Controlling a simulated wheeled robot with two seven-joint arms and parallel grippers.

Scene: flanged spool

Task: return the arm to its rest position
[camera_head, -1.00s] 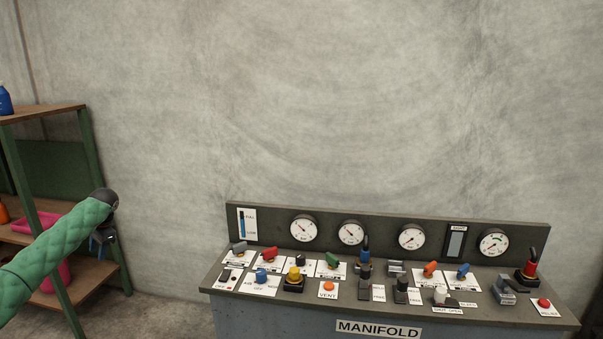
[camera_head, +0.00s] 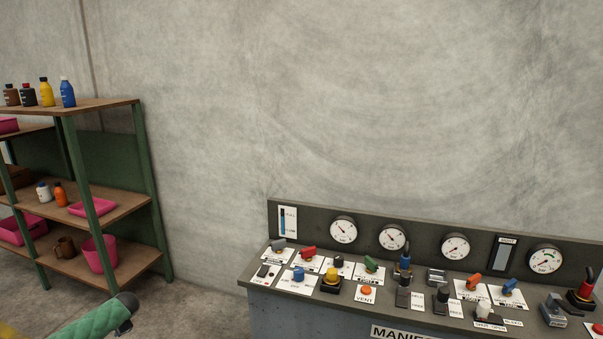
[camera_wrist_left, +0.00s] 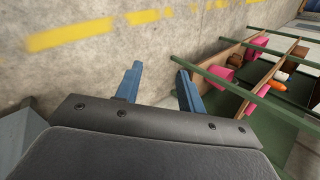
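My left arm, in a green padded sleeve (camera_head: 92,321), shows at the bottom left of the head view, low between the shelf and the console. Its gripper is out of the head view. In the left wrist view the left gripper (camera_wrist_left: 156,88) has its two blue fingers spread well apart, with nothing between them but bare floor behind. My right gripper is in neither view.
A manifold console (camera_head: 262,290) with gauges, knobs and levers stands at the right against a concrete wall. A green-framed shelf (camera_head: 152,185) with bottles and pink bins stands at the left. A yellow line (camera_wrist_left: 70,36) runs along the open floor.

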